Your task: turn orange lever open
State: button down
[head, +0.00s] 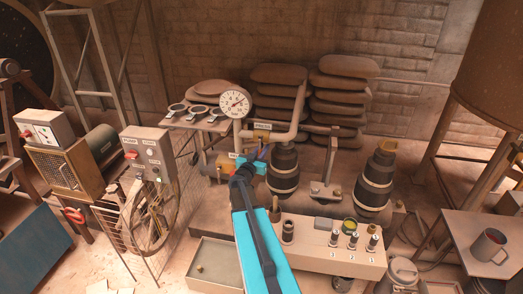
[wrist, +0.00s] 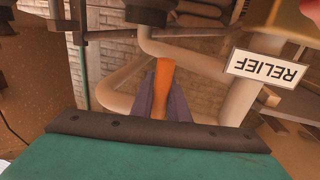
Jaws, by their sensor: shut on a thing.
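The orange lever (wrist: 161,88) shows in the wrist view between the two dark fingers of my gripper (wrist: 163,98). The fingers are shut on it, one on each side, and the lever points up in that picture. In the head view my gripper (head: 259,155) is at the pipework below the round gauge. The arm and gripper there hide most of the lever. A white label reading RELIEF (wrist: 266,67) hangs upside down to the right of the lever in the wrist view.
A white pressure gauge (head: 234,103) stands just above my gripper on grey piping (head: 300,108). Dark banded cylinders (head: 283,172) stand close to the right. An open tray (head: 200,245) lies below.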

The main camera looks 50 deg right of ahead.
jog(key=shift+s+d+r+n+t+h+p, duration=0.2)
jog(key=shift+s+d+r+n+p, duration=0.35)
jog(key=shift+n, duration=0.7)
jog(key=shift+s+d+r+n+t+h+p, duration=0.2)
jog(key=shift+s+n+p, duration=0.3)
jog(key=shift+n+p, duration=0.5)
jog(key=shift+s+d+r+n+h+p, duration=0.25)
jog(key=shift+s+d+n+p, duration=0.25)
jog(key=shift+n, duration=0.95)
jog(key=shift+r, duration=0.1)
jog(key=c, duration=1.7)
grip_release()
jog(key=shift+a, duration=0.1)
jog(key=shift+w+f, duration=0.1)
jog(key=shift+f, duration=0.1)
jog(key=shift+a, duration=0.1)
